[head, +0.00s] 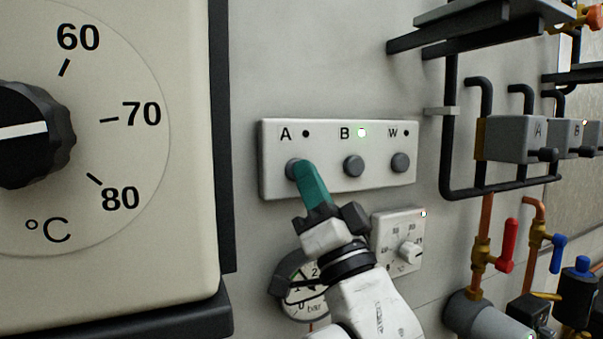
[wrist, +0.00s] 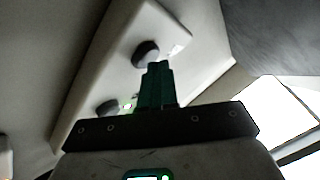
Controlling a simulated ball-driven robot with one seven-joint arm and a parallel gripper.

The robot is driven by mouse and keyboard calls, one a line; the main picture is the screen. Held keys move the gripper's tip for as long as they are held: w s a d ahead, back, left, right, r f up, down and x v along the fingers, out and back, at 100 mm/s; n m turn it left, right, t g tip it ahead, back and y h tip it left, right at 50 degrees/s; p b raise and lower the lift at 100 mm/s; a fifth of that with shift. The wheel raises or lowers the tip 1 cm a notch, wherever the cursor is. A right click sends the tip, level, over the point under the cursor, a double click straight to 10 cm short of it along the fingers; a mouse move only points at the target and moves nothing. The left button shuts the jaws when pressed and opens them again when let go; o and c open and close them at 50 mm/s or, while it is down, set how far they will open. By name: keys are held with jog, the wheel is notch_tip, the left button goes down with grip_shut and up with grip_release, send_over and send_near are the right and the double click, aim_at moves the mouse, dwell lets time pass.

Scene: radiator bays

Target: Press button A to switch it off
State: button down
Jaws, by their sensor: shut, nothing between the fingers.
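Button A (head: 291,170) is a round dark grey button at the left end of a pale control panel (head: 330,190). The small lamp (head: 306,134) beside the letter A is dark. My gripper (head: 305,166) is shut and empty, its green fingertips at button A and covering its right part in the head view. In the wrist view the shut fingers (wrist: 157,68) end just beside a dark button (wrist: 145,52), which appears to be A. I cannot tell whether they touch it.
Button B (head: 353,166) has its lamp (head: 362,132) lit; button W (head: 400,162) has a dark lamp. A large temperature dial housing (head: 185,200) juts out at left. A small thermostat (head: 390,222) and pressure gauge (head: 303,302) sit below the panel; pipes (head: 447,150) run at right.

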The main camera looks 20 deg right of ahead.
jog(key=shift+s, duration=0.45)
jog(key=s, duration=0.6)
dwell(0.4)
